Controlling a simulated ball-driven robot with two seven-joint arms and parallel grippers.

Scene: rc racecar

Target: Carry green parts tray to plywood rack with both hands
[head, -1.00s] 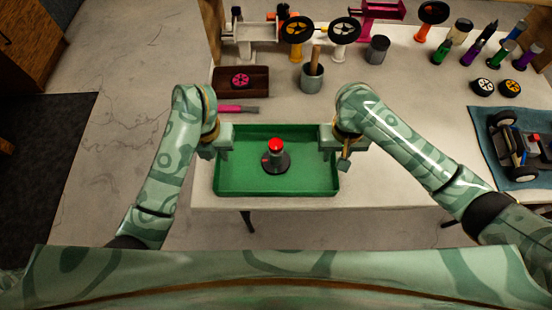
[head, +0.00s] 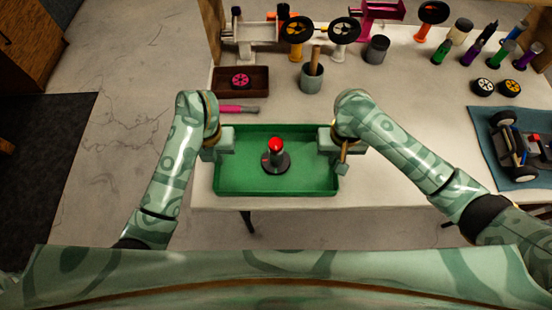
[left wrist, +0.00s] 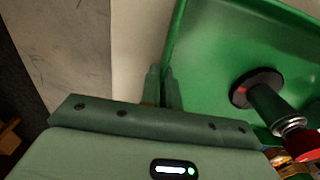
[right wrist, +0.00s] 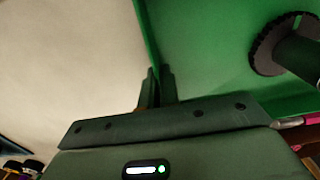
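The green parts tray (head: 230,187) lies at the front edge of the white table, holding a grey stand with a red top (head: 275,158). My left gripper (head: 219,148) is at the tray's left wall; in the left wrist view its fingers (left wrist: 161,88) are close together with the wall between them. My right gripper (head: 334,147) is at the right wall; in the right wrist view its fingers (right wrist: 160,86) also pinch the wall. The tray looks level. I cannot identify the plywood rack with certainty.
The white table (head: 420,120) holds a brown box with a pink wheel (head: 240,81), a grey cup (head: 312,77), a pink-handled tool (head: 238,109) and several bottles. An RC car (head: 515,145) is on a blue mat at right. A wooden cabinet (head: 32,40) stands at far left, with open floor between.

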